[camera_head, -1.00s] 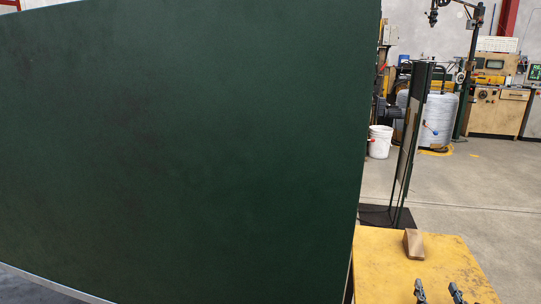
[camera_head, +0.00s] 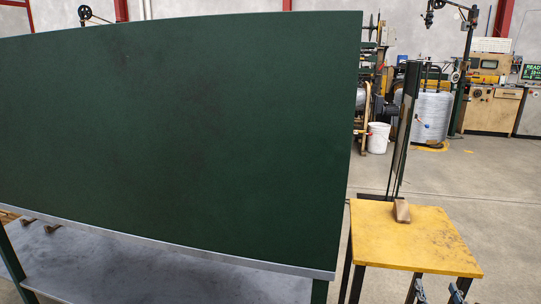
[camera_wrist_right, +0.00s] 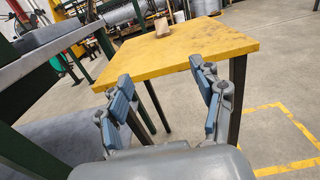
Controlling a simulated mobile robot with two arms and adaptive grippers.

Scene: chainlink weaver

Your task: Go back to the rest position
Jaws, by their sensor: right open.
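My right gripper (camera_head: 437,293) shows at the bottom edge of the head view, in front of the near edge of a yellow table. In the right wrist view my right gripper (camera_wrist_right: 164,85) has its two fingers wide apart with nothing between them. The yellow table top lies beyond the fingers there. My left gripper is in neither view.
A large dark green panel (camera_head: 180,140) of a grey-shelved bench (camera_head: 170,270) fills the left. The yellow table (camera_head: 425,245) carries a small brown block (camera_head: 402,211). A white bucket (camera_head: 378,138) stands behind. Open concrete floor (camera_head: 480,195) lies at right.

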